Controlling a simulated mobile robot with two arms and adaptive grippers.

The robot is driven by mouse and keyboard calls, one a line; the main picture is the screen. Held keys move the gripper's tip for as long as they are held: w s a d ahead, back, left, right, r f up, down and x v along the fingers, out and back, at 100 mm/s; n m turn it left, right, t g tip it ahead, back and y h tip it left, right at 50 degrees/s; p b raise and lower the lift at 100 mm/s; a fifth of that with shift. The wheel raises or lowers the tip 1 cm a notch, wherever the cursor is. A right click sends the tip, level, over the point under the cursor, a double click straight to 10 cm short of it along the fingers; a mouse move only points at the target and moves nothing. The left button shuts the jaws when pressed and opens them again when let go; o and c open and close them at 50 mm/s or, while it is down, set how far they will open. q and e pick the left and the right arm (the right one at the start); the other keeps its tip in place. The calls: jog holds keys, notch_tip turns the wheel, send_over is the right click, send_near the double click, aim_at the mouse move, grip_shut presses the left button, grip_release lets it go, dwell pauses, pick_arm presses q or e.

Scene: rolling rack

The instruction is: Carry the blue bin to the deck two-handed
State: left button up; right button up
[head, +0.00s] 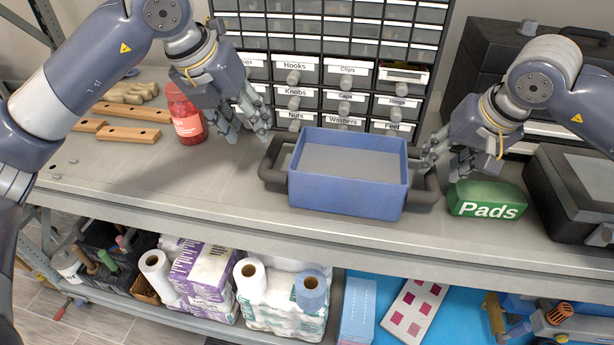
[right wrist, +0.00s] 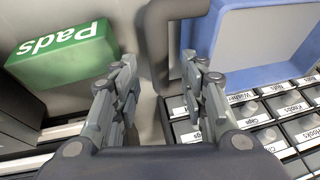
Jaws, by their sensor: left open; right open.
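The blue bin (head: 345,197) stands upright on the upper shelf of the rack, with a dark handle at each end. It looks empty inside. My left gripper (head: 252,132) is open, above and behind the left handle (head: 272,165). My right gripper (head: 440,168) is open near the right handle (head: 424,190). In the right wrist view, the right gripper's fingers (right wrist: 160,95) are apart, with the handle (right wrist: 158,40) beyond them and the blue bin (right wrist: 255,45) to the right. I cannot tell whether they touch it.
A green Pads box (head: 488,199) stands close right of the right handle. Labelled drawers (head: 345,75) rise behind, and a dark case (head: 570,190) is far right. The lower shelf holds paper rolls (head: 250,278).

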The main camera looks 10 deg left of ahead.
jog(key=v, duration=0.6)
jog(key=shift+s+f, duration=0.1)
dwell(0.3)
